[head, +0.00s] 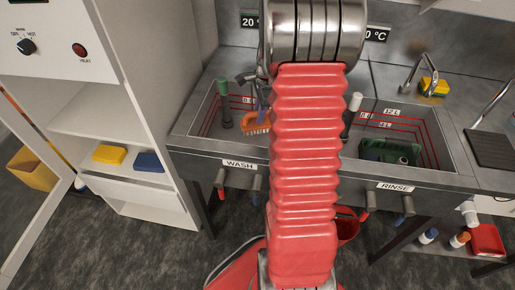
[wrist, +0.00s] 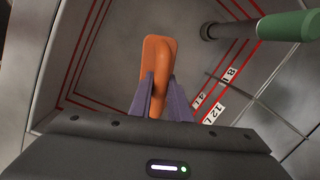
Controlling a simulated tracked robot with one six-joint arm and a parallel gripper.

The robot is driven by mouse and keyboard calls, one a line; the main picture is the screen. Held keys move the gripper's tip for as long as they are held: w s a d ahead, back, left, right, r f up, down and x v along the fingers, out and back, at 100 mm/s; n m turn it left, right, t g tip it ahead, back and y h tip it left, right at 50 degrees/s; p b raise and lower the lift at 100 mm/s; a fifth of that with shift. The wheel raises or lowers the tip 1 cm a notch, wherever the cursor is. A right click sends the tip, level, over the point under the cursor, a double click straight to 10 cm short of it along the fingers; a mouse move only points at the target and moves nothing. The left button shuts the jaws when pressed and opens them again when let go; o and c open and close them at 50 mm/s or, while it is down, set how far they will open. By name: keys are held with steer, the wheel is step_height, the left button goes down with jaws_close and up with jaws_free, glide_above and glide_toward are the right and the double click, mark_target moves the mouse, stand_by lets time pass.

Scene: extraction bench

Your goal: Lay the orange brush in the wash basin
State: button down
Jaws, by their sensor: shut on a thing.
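The orange brush (head: 257,122) is held over or inside the wash basin (head: 185,122), which bears a WASH label on its front. In the wrist view the brush (wrist: 158,62) sits between the purple fingers of my gripper (wrist: 160,95), which is shut on it. The basin's inner wall with red level lines (wrist: 85,50) surrounds it there. I cannot tell whether the brush touches the basin floor. In the head view my red arm hides part of the brush, most of my gripper and the basin's right side.
A green-topped standpipe (head: 224,100) stands in the wash basin left of the brush; its green top (wrist: 288,27) is at upper right in the wrist view. The rinse basin (head: 430,150), right, holds a dark green object (head: 388,151). A faucet (head: 412,72) stands behind it.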

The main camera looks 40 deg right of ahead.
mark_target(260, 126)
steer(key=shift+f, duration=3.1)
steer(key=shift+f, duration=0.15)
steer(key=shift+f, duration=1.75)
steer(key=c, duration=1.7)
jaws_free()
steer(key=shift+f, duration=0.1)
steer(key=shift+o, duration=0.2)
steer(key=r, duration=0.4)
steer(key=s+r, duration=0.1)
steer(key=r, duration=0.3)
steer(key=s+r, duration=0.1)
steer(key=r, duration=0.3)
